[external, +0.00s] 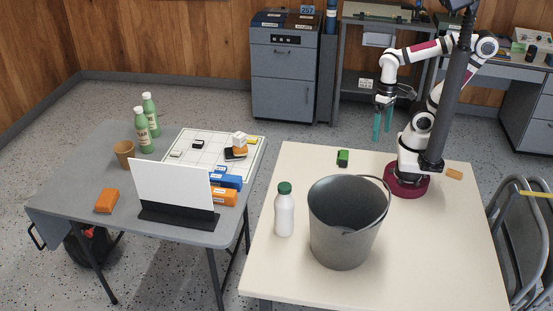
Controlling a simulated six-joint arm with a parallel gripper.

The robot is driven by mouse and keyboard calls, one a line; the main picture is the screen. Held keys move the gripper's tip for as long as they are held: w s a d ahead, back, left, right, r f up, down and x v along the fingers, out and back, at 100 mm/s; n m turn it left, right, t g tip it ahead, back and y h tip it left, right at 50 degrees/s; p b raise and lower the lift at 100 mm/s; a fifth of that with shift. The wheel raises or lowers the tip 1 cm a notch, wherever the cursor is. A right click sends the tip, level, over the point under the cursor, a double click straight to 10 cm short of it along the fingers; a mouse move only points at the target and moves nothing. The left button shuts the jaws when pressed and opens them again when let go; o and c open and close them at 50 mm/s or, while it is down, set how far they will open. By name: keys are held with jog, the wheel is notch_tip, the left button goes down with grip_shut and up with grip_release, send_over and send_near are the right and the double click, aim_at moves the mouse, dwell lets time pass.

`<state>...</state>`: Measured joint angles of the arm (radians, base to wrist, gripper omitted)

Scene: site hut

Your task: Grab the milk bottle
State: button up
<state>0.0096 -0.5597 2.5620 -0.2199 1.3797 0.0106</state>
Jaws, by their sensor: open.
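The milk bottle (284,212) is white with a green cap. It stands upright on the cream table (430,262), just left of a grey metal bucket. My gripper (383,125) has teal fingers pointing down. It is open and empty, in the air toward the back of the table, to the right of the bottle and well above it. Nothing hides the bottle in the external view.
The grey bucket (340,240) with a raised handle stands beside the bottle. A small green block (343,158) lies near the back edge. The grey table (85,172) at left holds a white panel (172,186), two green bottles (146,122) and a cup (125,154).

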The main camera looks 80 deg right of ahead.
jog(key=w+a+f+n+t+h, duration=0.1)
jog(key=w+f+n+t, duration=0.25)
jog(key=w, duration=0.75)
jog(key=w+a+f+n+t, duration=0.1)
jog(key=w+f+n+t, duration=0.2)
jog(key=w, duration=0.8)
jog(key=n+t+y, duration=0.2)
jog(key=n+y, duration=0.8)
jog(key=n, duration=0.1)
send_near(278, 212)
jog(key=w+r, duration=0.1)
jog(key=w, duration=0.1)
jog(key=shift+m, duration=0.65)
jog(key=x, duration=0.3)
jog(key=s+f+x, duration=0.1)
jog(key=x, duration=0.5)
jog(key=shift+a+f, duration=0.25)
jog(key=shift+f, duration=0.2)
grip_shut()
